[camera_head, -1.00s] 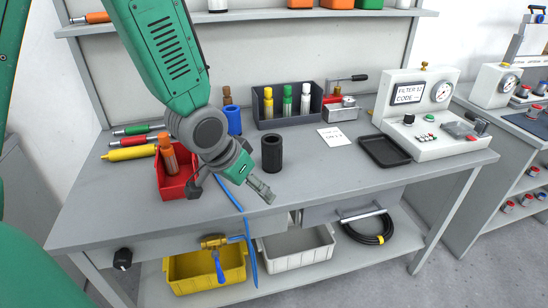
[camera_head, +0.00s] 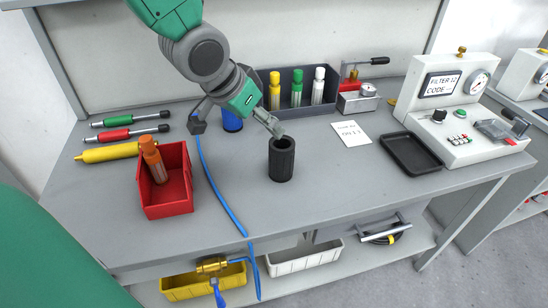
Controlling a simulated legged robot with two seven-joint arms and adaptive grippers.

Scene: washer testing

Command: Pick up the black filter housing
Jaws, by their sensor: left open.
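The black filter housing (camera_head: 281,160) is a short upright black cylinder with an open top, standing on the grey workbench (camera_head: 330,195). My left gripper (camera_head: 275,129) comes in from the upper left. Its fingertips are at the housing's upper back-left rim in the picture; I cannot tell whether they touch it. The gripper is open and holds nothing that I can see. My right gripper is not in view.
A red bin (camera_head: 166,205) with an orange-topped cylinder stands to the left. A dark rack (camera_head: 299,73) of capped cylinders is behind the housing. A black tray (camera_head: 411,153) and test unit (camera_head: 458,110) stand right. A blue hose (camera_head: 215,190) crosses the bench. Bench front centre is clear.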

